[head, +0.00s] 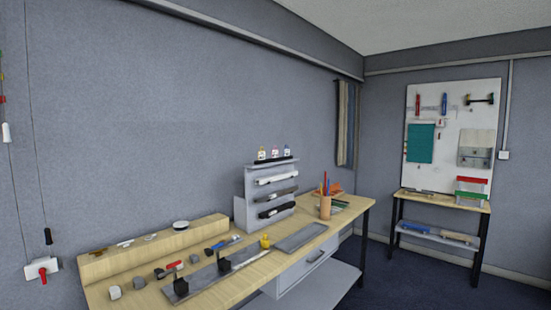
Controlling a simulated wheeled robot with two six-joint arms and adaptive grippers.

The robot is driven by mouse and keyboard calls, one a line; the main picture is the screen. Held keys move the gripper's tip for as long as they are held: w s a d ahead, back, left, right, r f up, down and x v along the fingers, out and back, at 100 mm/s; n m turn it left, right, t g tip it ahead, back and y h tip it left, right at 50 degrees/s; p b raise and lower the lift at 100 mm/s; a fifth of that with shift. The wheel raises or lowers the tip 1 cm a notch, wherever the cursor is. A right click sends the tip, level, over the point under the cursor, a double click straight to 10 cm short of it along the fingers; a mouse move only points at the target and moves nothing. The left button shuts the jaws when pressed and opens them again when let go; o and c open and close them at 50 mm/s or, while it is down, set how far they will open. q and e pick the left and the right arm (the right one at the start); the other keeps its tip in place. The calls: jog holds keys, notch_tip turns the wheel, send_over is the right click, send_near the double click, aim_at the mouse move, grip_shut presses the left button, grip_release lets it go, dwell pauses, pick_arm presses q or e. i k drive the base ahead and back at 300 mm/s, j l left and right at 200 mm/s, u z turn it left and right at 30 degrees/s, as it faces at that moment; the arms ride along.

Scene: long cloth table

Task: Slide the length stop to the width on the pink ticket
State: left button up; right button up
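A long grey metal rail or plate (205,279) lies along the front of the wooden table (130,294). One black block (181,287) stands at its near left end, and another black block (224,266) stands farther along it. Either may belong to the length stop; I cannot tell which at this size. I cannot make out a pink ticket or any written width. Neither of my grippers shows in the head view.
A raised wooden ledge (160,247) runs along the wall. A grey rack (268,200) holds dark and white rolls. A pen cup (325,207), a grey tray (300,237) and a yellow object (265,242) stand nearby. Small tools and grey blocks crowd the left end.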

aim_at(264, 242)
jog(key=i+l, duration=0.3)
jog(key=i, duration=0.15)
jog(key=i+l+u, duration=0.55)
jog(key=i+l, duration=0.25)
